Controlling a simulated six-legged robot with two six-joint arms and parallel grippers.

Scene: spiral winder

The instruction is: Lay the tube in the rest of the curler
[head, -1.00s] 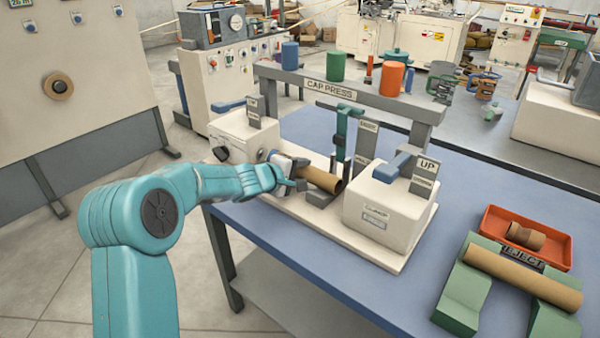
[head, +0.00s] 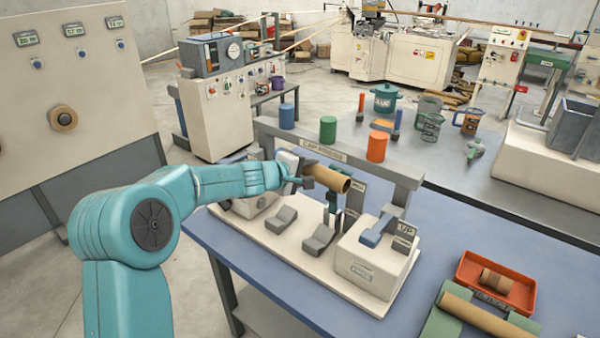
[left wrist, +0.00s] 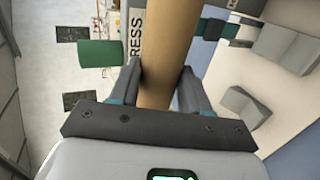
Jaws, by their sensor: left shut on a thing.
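My left gripper (head: 302,173) is shut on a brown cardboard tube (head: 332,178) and holds it in the air above the cap press (head: 330,270). The tube points to the right, its open end facing out. In the left wrist view the tube (left wrist: 166,35) runs up between the two fingers. Two grey rest blocks on the press base, one on the left (head: 281,219) and one on the right (head: 318,241), stand empty below the tube. I see no readable label naming a curler. My right gripper is not in view.
The press crossbar (head: 400,170) with green (head: 328,130), orange (head: 376,146) and blue (head: 287,116) cylinders stands behind the tube. A green cradle (head: 440,325) with another tube (head: 490,318) and an orange tray (head: 530,295) are at right.

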